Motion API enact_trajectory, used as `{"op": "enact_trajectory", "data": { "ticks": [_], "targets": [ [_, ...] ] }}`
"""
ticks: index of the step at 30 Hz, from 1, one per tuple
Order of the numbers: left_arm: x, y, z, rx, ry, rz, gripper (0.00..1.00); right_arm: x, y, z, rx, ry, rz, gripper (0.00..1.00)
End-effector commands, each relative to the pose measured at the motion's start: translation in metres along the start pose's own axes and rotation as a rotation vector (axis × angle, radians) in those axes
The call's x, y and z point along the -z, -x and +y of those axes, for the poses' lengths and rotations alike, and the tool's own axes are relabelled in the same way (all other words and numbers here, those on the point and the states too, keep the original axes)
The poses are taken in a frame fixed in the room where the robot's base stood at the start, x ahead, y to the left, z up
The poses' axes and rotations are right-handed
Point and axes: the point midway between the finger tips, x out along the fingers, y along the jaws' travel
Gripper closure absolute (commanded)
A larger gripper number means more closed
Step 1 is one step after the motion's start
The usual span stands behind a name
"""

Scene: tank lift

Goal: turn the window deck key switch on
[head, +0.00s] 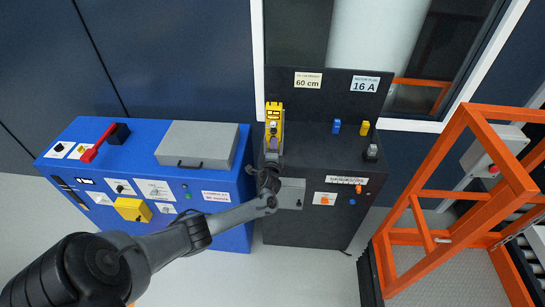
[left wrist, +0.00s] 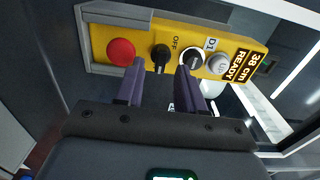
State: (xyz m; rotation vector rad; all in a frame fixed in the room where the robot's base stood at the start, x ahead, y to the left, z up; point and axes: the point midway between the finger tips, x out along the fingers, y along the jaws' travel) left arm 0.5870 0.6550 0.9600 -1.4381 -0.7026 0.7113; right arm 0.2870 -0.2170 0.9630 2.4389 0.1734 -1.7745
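A yellow control box (head: 274,112) sits at the back of the black cabinet by the window. In the left wrist view the box (left wrist: 98,40) carries a red button (left wrist: 121,51), a black switch (left wrist: 160,57), a second black switch with a white ring (left wrist: 191,57) and a grey UP button (left wrist: 218,64). An OFF label is between and above the two switches. My left gripper (left wrist: 160,70) is open, its purple fingertips on either side of the first black switch; contact cannot be told. In the head view my left gripper (head: 272,148) is just in front of the box. My right gripper is out of view.
A blue cabinet (head: 215,220) with a red lever (head: 98,143) and grey lid (head: 197,143) stands left. The black cabinet (head: 310,235) has small blue and yellow items on top. An orange frame (head: 400,260) stands right. A label on the yellow box reads 38 cm READY.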

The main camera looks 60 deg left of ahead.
Motion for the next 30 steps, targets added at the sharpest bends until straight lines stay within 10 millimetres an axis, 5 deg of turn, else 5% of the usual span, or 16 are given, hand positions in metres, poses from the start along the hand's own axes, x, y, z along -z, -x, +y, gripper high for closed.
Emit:
{"op": "enact_trajectory", "data": {
  "ticks": [15, 30],
  "targets": [
    [0.000, 0.082, 0.000, -0.003, 0.000, 0.001, 0.62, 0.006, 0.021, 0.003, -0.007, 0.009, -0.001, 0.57],
    [0.000, 0.097, 0.000, -0.001, 0.000, 0.000, 0.62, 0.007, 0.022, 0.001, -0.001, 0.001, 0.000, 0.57]
  ]
}}
